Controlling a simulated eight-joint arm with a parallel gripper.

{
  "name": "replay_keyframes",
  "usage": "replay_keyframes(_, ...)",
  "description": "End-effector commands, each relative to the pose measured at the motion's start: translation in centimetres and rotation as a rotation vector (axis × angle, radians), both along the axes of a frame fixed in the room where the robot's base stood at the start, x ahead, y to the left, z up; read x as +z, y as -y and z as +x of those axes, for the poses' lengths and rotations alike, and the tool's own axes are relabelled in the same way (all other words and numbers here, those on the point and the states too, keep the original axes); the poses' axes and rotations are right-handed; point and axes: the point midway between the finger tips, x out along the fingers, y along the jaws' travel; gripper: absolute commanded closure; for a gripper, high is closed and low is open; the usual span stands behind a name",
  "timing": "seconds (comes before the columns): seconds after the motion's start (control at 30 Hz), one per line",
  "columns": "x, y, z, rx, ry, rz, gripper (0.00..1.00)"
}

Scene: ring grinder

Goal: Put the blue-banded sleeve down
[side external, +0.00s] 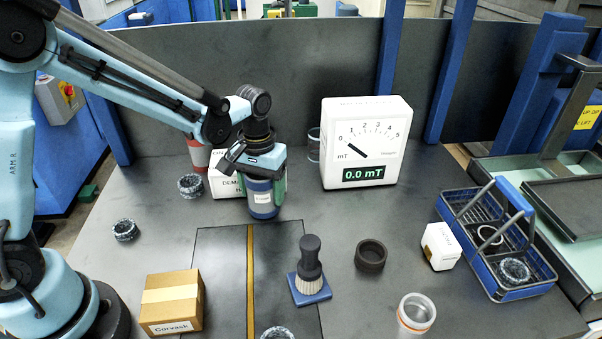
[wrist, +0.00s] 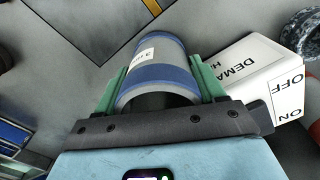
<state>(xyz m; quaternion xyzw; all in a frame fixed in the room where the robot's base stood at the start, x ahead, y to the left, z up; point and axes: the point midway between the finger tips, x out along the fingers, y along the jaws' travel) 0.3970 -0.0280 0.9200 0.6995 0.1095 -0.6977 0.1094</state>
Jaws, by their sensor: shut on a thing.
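The blue-banded sleeve (side external: 263,207) is a grey cylinder with blue bands and a small white label. It stands about upright in the side external view, behind the yellow stripe; whether its bottom touches the table I cannot tell. My gripper (side external: 264,187) is shut on it from above, with green fingers on both sides. In the wrist view the sleeve (wrist: 155,60) lies between the green fingers of my gripper (wrist: 160,78). Its far end is hidden there.
A white demagnetiser box (side external: 226,184) stands close left of the sleeve. A white meter (side external: 366,143) reading 0.0 mT stands to the right. A brush (side external: 310,270), dark ring (side external: 370,257), carton (side external: 172,302) and blue basket (side external: 520,293) stand nearer. The dark mat (side external: 218,265) has bare room.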

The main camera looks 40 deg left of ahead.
Motion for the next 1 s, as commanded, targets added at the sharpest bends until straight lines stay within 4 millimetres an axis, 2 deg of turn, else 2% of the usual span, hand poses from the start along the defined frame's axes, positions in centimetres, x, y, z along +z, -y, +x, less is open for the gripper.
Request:
replay_keyframes(0.3, 3.6, 0.0, 0.0, -0.001, -0.003, -0.001, 0.67)
replay_keyframes(0.7, 8.6, 6.9, -4.9, -0.007, -0.003, -0.001, 0.67)
replay_keyframes(0.9, 10.0, 8.8, -6.2, -0.003, -0.003, -0.001, 0.67)
replay_keyframes(1.0, 10.4, 8.9, -6.4, 0.019, -0.002, -0.001, 0.67)
